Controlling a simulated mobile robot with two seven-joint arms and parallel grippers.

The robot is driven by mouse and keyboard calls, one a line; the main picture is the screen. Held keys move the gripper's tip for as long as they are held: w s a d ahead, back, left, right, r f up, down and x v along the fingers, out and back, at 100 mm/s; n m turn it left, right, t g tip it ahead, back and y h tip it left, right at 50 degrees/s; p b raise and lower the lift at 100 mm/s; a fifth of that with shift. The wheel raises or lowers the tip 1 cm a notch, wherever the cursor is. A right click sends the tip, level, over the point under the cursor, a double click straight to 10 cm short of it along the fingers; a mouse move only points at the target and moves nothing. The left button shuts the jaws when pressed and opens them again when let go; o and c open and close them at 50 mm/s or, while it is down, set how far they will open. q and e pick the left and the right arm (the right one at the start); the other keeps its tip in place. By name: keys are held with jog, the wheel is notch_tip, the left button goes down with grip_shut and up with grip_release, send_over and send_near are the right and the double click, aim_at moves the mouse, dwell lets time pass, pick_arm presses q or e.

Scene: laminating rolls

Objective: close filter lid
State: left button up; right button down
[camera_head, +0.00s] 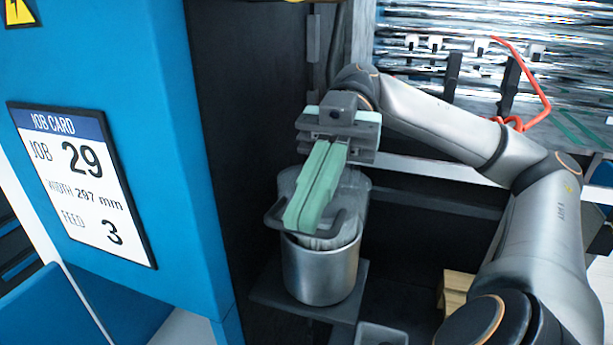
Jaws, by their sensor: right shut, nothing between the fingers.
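The filter housing (320,272) is a round silver metal canister on a dark shelf in the middle of the head view. A translucent grey lid (352,200) shows at its top, with a dark curved handle (273,216) at the front. My right gripper (302,222) reaches in from the right, with its green fingers shut and empty. The fingers point down and toward the front, over the lid and handle. They hide part of the lid, and I cannot tell whether they touch it or whether it sits flush. My left gripper is not in view.
A blue cabinet panel (185,120) with a job card (85,185) stands close on the left. The dark shelf (275,292) supports the canister. Behind my right arm are shiny rollers (440,25) and a red hose (535,75). A wooden block (455,288) lies lower right.

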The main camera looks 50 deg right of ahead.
jog(key=shift+a+f, duration=0.2)
jog(key=shift+f, duration=0.35)
jog(key=d+r+p, duration=0.2)
jog(key=w+d+r+p, duration=0.1)
jog(key=d+r+p, duration=0.1)
jog(key=r+p, duration=0.1)
jog(key=w+d+r+p, duration=0.1)
jog(key=r+p, duration=0.1)
jog(key=shift+w+d+r+p, duration=0.25)
jog(key=shift+d+r+p, duration=0.05)
jog(key=shift+d+p, duration=0.1)
jog(key=shift+d+b, duration=0.35)
jog(key=shift+b, duration=0.05)
jog(key=shift+w+d+r, duration=0.2)
jog(key=shift+w+d, duration=0.15)
jog(key=shift+d, duration=0.25)
jog(key=shift+s, duration=0.1)
